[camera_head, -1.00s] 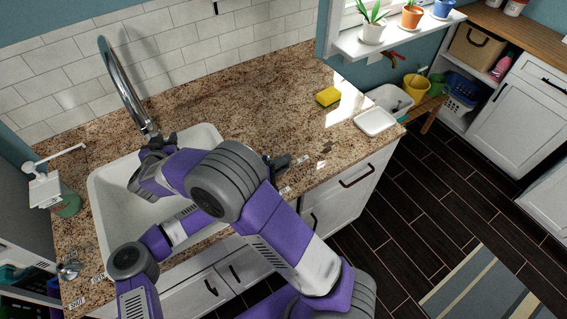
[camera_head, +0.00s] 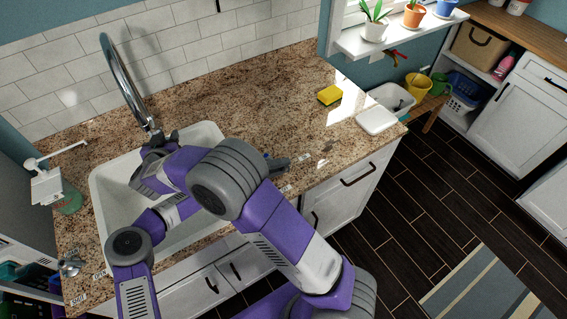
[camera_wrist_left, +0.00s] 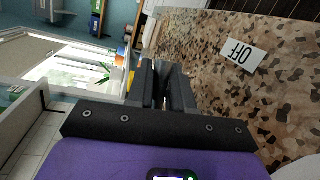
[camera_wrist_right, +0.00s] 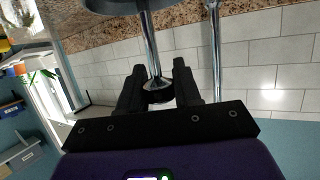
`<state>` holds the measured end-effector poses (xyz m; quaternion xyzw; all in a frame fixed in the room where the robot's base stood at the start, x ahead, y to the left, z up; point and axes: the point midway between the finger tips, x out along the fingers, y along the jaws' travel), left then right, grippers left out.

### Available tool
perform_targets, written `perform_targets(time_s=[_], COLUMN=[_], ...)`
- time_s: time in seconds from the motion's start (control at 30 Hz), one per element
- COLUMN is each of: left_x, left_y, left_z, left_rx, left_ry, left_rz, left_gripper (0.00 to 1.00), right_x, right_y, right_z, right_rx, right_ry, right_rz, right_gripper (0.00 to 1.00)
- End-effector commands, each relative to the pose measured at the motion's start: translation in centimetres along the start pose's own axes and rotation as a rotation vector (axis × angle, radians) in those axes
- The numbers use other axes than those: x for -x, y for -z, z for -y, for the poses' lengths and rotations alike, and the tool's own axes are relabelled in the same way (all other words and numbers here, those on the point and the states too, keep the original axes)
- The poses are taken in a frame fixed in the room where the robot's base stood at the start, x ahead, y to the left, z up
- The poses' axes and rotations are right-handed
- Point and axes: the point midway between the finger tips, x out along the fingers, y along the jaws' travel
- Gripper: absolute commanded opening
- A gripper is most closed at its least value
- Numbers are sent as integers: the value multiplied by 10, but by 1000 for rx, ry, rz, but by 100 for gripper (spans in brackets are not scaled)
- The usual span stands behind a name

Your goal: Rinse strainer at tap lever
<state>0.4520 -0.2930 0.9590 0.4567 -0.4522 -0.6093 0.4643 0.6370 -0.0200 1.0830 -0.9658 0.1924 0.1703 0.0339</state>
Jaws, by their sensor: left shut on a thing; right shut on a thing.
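My right gripper (camera_wrist_right: 158,88) is shut on the dark knob of what looks like the strainer (camera_wrist_right: 153,50). A chrome post runs from this knob to a grey disc at the picture's top edge. In the head view, my right gripper (camera_head: 158,142) is over the back of the white sink (camera_head: 112,205), by the chrome tap (camera_head: 122,75); the strainer is hidden there. My left gripper (camera_head: 285,163) is low over the counter right of the sink. In the left wrist view its fingers (camera_wrist_left: 162,85) are close together; what they grip, perhaps the tap lever, is hidden. An OFF label (camera_wrist_left: 243,56) lies nearby.
A yellow sponge (camera_head: 330,95) and a white dish (camera_head: 376,120) sit on the granite counter (camera_head: 250,85) to the right. A soap dispenser (camera_head: 58,190) stands left of the sink, with a metal piece (camera_head: 70,266) nearer. The counter's middle is clear.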

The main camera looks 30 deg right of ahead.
Motion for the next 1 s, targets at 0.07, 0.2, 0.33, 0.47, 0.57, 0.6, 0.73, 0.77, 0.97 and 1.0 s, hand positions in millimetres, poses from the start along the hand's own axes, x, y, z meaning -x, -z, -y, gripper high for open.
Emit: perform_targets(time_s=[0.07, 0.2, 0.33, 0.47, 0.57, 0.6, 0.73, 0.77, 0.97, 1.0], left_x=[3, 8, 12, 15, 16, 17, 18, 18, 18, 18], left_y=[0, -2, -3, -4, -5, -5, -5, -5, -5, -6], left_z=[1, 2, 3, 3, 4, 4, 4, 4, 4, 4], left_rx=[-10, -22, -28, -34, -36, -37, -38, -38, -38, -38], left_ry=[13, 27, 37, 43, 47, 49, 51, 51, 50, 50], left_rz=[49, 132, 194, 235, 256, 261, 270, 271, 272, 272], left_gripper=[0, 0, 0, 0, 0, 0, 0, 0, 0, 0], right_x=[0, 0, 0, 0, 0, 0, 0, 0, 0, 0], right_y=[0, 0, 0, 0, 0, 0, 0, 0, 0, 0], right_z=[0, 0, 0, 0, 0, 0, 0, 0, 0, 0], right_rx=[0, 0, 0, 0, 0, 0, 0, 0, 0, 0], right_ry=[0, 0, 0, 0, 0, 0, 0, 0, 0, 0], right_rz=[0, 0, 0, 0, 0, 0, 0, 0, 0, 0], right_gripper=[0, 0, 0, 0, 0, 0, 0, 0, 0, 0])
